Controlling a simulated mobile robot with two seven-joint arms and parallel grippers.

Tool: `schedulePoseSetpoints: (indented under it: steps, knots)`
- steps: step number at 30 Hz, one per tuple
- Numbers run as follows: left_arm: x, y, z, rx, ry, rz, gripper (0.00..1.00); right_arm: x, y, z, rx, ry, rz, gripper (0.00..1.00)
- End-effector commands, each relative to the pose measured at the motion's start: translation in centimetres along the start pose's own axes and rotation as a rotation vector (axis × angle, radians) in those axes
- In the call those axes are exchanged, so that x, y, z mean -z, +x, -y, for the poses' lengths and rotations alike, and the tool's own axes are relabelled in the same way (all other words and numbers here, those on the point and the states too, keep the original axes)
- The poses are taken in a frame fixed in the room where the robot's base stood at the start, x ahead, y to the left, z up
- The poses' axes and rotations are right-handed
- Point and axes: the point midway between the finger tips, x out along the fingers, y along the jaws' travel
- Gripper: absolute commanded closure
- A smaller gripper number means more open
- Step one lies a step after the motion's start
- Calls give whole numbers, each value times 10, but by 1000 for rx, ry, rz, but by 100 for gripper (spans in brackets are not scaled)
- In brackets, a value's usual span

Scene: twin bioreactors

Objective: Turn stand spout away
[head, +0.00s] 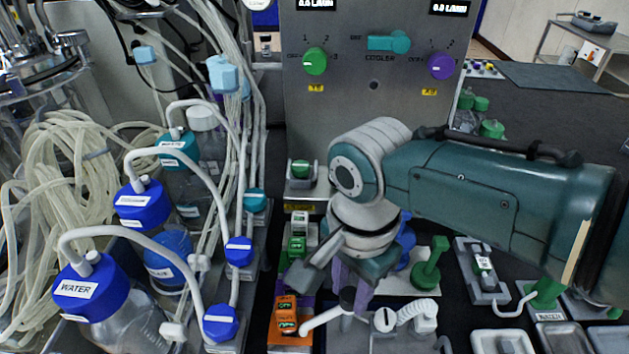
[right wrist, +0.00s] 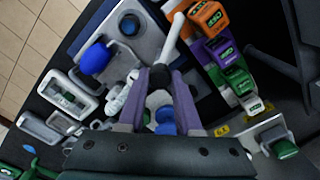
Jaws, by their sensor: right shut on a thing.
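The stand spout (head: 322,318) is a white tube reaching from a dark-topped pivot (head: 347,296) down-left toward the orange switch block. My right gripper (head: 350,290) points down over the pivot, with its purple fingers on either side of it. In the right wrist view, the fingers of the right gripper (right wrist: 158,84) are shut on the dark hub, and the white spout (right wrist: 175,36) runs from it up and slightly right, past the orange block. The lower part of the pivot is hidden by the fingers. My left gripper is out of view.
Orange (head: 287,310) and green (head: 297,246) switch blocks stand left of the spout. A white ribbed fitting (head: 417,314) and a green knobbed piece (head: 430,262) stand to its right. Capped water bottles (head: 91,287) and tubing crowd the left. The control panel (head: 350,110) rises behind.

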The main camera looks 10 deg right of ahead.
Motion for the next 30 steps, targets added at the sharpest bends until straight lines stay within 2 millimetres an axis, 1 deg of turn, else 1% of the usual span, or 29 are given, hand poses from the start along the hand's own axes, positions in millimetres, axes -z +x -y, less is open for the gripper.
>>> schedulePoseSetpoints:
  steps: [9, 10, 18, 26, 29, 30]
  knots:
    - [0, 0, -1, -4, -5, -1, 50, 1, 0, 0, -1, 5, -1, 100]
    - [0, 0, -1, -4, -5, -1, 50, 1, 0, 0, -1, 5, -1, 66]
    - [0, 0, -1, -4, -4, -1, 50, 1, 0, 0, 0, 4, -1, 36]
    - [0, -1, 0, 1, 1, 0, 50, 0, -2, 0, 1, 3, 0, 36]
    - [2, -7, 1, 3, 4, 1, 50, 1, -12, 1, 3, 3, 0, 36]
    - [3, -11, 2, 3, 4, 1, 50, 1, -20, 1, 3, 3, 0, 36]
